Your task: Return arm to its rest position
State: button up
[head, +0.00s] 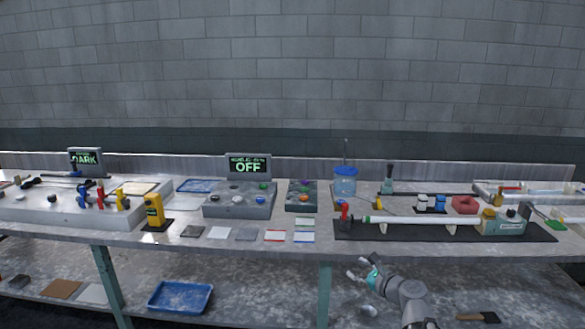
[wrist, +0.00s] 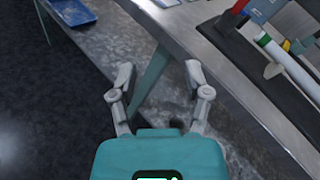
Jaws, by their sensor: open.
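My gripper (head: 362,267) is in front of the bench's front edge, below the level of the bench top, in the head view. In the wrist view my gripper (wrist: 159,78) has its two fingers spread apart with nothing between them. Past the fingers the wrist view shows a bench leg and the lower shelf (wrist: 105,40). My arm comes up from the bottom right of the head view.
The bench top (head: 300,252) carries a long white tube (head: 405,220) on a black mat (head: 375,234), near its front edge. A control box with an "OFF" display (head: 248,167) stands mid-bench. A blue tray (head: 181,296) lies on the lower shelf. Floor in front is clear at left.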

jog(key=s+a+f+n+g+h, duration=0.1)
jog(key=s+a+f+n+g, duration=0.25)
jog(key=f+n, duration=0.2)
jog(key=s+a+f+n+g+h, duration=0.1)
jog(key=s+a+f+n+g, duration=0.2)
jog(key=n, duration=0.4)
jog(key=s+d+f+n+g+h, duration=0.4)
jog(key=s+f+n+g+h, duration=0.25)
jog(key=s+n, duration=0.45)
notch_tip(320, 180, up, 13)
jog(key=w+p, duration=0.1)
jog(key=p, duration=1.2)
jog(key=shift+d+n, duration=0.3)
jog(key=shift+n, duration=0.15)
